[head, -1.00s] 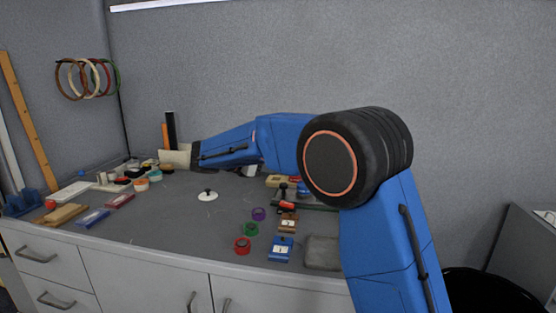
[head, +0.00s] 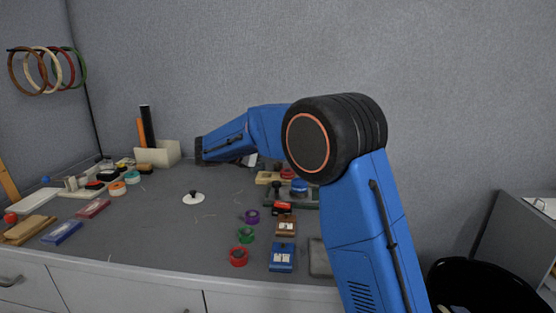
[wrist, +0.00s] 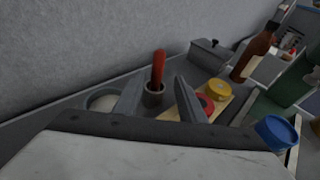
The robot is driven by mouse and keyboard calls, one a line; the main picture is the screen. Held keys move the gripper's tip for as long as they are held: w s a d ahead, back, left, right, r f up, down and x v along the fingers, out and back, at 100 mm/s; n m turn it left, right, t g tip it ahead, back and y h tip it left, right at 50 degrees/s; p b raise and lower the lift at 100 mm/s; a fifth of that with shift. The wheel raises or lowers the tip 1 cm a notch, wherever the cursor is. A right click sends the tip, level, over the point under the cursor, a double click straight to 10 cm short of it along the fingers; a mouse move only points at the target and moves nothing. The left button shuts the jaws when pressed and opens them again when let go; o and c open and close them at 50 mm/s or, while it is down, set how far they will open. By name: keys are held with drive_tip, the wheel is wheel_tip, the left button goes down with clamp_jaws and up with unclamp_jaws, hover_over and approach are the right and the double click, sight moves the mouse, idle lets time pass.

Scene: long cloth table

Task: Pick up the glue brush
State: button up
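In the wrist view a red upright stick (wrist: 158,66), which looks like the glue brush's handle, stands in a small grey cup (wrist: 153,96). Its lower end is hidden in the cup. My gripper (wrist: 157,98) shows two grey fingers spread apart, one left and one right of the cup in the picture. Nothing is seen held between them. I cannot tell how far the fingertips are from the stick. In the head view my arm hides the area behind it, and I cannot make out the brush or the fingertips there.
In the wrist view, a yellow-lidded jar (wrist: 217,90), brown bottle (wrist: 254,55) and blue-lidded jar (wrist: 276,133) stand right of the cup. A grey wall rises behind. In the head view a white knobbed disc (head: 193,198) sits on fairly clear grey tabletop (head: 160,225).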

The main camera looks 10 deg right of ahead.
drive_tip(key=shift+w+x, duration=0.15)
drive_tip(key=shift+x, duration=1.7)
drive_tip(key=shift+w+x, duration=0.15)
drive_tip(key=shift+x, duration=1.75)
drive_tip(key=shift+a+r, duration=0.1)
drive_tip(key=shift+r, duration=0.05)
clamp_jaws()
